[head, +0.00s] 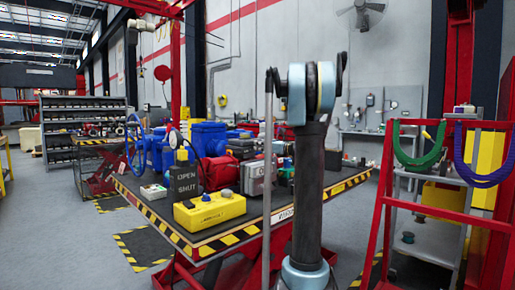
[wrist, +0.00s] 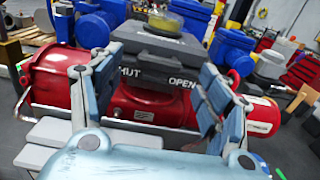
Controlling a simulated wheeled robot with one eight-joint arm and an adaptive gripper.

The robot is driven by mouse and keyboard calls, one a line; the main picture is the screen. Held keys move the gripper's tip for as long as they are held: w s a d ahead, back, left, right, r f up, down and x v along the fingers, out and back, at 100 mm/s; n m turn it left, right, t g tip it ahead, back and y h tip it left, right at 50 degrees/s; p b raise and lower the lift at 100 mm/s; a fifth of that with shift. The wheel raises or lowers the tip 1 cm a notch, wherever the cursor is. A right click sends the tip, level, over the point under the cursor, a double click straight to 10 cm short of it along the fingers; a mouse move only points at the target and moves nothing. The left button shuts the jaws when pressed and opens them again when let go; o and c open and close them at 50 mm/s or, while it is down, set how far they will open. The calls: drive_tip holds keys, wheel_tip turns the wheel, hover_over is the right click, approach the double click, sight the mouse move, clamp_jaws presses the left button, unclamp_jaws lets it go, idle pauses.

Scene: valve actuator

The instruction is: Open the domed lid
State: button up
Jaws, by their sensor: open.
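In the wrist view a black box (wrist: 155,48) lettered "SHUT" and "OPEN" sits on a red cylindrical actuator (wrist: 145,105). A clear yellowish round cap (wrist: 160,22) tops the box, the only dome-like part I make out; it looks closed. My gripper (wrist: 155,72) is open, its two blue-grey fingers apart to left and right in front of the box. Nothing is visible between them but the box and actuator behind; I cannot tell whether a finger touches either.
A yellow box (head: 209,209) lies near the front edge of the striped bench (head: 245,232). Blue valve bodies (head: 208,136) crowd its back. A red frame with coloured slings (head: 450,155) and a grey cart stand at right. Open floor (head: 60,225) lies at left.

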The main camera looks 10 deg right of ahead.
sight(247, 140)
drive_tip(key=shift+x, duration=2.1)
